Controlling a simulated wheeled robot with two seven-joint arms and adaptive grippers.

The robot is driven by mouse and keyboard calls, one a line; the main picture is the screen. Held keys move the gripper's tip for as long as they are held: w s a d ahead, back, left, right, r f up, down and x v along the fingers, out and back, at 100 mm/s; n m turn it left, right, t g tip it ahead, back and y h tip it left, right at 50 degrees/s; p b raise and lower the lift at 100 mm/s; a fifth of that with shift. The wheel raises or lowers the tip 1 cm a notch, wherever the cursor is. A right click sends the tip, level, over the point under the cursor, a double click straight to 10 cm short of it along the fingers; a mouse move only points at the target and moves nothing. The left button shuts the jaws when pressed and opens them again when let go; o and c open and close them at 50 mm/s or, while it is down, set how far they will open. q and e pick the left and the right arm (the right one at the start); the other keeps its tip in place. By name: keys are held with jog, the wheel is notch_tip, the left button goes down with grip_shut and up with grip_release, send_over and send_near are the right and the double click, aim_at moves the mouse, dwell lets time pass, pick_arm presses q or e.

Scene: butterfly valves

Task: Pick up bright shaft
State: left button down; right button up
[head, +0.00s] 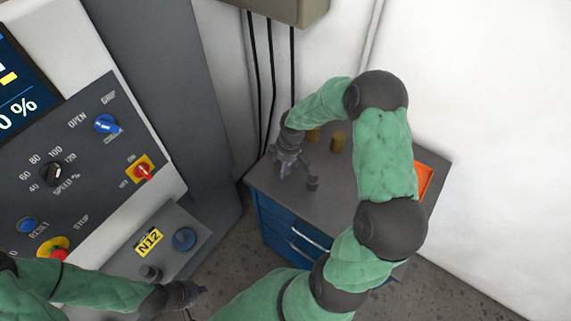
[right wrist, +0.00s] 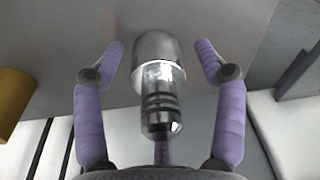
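The bright shaft (right wrist: 156,50) shows in the right wrist view as a shiny metal cylinder with a narrower, dark-banded end toward the camera. My right gripper (right wrist: 160,48) is open, with one purple finger on each side of the shaft and visible gaps between. In the head view my right gripper (head: 290,172) is low over the grey cabinet top, and I cannot clearly make out the shaft there. My left gripper (head: 188,294) is at the bottom of the head view, by the control panel; its finger opening is unclear.
One brass cylinder (right wrist: 12,100) shows at the wrist view's left edge. An orange tray (head: 424,178) is beyond my right arm. A control panel (head: 85,155) stands left.

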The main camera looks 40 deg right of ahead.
grip_shut()
jog(key=shift+r, duration=0.15)
